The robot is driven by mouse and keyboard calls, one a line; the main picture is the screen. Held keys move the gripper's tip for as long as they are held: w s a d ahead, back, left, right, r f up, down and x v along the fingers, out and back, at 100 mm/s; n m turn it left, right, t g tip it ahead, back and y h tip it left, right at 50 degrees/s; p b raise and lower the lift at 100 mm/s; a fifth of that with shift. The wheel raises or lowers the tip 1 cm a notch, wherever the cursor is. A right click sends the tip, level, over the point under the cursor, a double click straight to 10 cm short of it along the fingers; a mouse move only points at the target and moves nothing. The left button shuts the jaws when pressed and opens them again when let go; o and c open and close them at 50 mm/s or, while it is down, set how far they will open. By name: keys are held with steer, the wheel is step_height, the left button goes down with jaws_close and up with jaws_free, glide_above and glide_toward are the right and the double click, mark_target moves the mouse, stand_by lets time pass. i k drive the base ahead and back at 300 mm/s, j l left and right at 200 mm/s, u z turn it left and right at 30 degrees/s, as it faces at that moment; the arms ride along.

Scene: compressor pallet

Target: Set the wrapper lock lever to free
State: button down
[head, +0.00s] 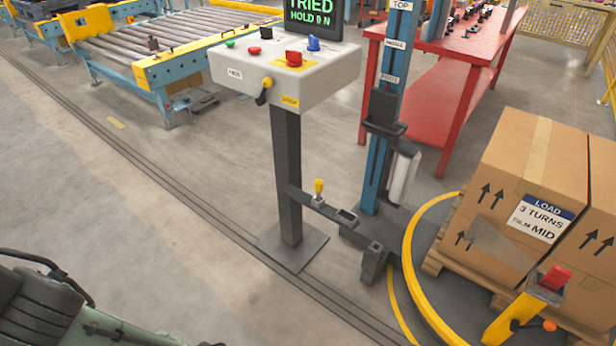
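Several lever-like parts show, and I cannot tell for certain which one is the wrapper lock lever. A yellow-knobbed black lever (265,89) hangs on the front face of the grey control console (330,88), between a white label and a yellow label. Another yellow knob (319,187) stands upright on a low bracket from the console post. The small lettering is too small to read reliably.
The console carries red, green and blue controls and a screen reading "TRIED HOLD". A blue mast (380,150) stands right of it. Boxes (530,180) on a pallet stand inside a yellow curved rail (412,262). A roller conveyor (170,45) is behind left. The left floor is clear.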

mark_target(268, 82)
steer(key=i+j+z, duration=0.2)
steer(key=z, duration=0.3)
steer(key=i+j+z, duration=0.15)
steer(key=j+z, duration=0.3)
steer(key=i+j+z, duration=0.1)
steer(key=j, duration=0.3)
steer(key=i+j+z, duration=0.15)
steer(key=j, duration=0.2)
steer(key=j+z, duration=0.1)
steer(key=j, duration=0.3)
steer(key=i+j, duration=0.1)
steer(key=j, duration=0.8)
steer(key=i+j, duration=0.15)
steer(key=j, duration=0.35)
steer(key=i+j, duration=0.1)
steer(key=j, duration=0.35)
steer(key=k+j, duration=0.3)
steer(key=k, duration=0.15)
steer(key=k+j+z, duration=0.1)
steer(key=k+j, duration=0.2)
steer(key=k, duration=0.15)
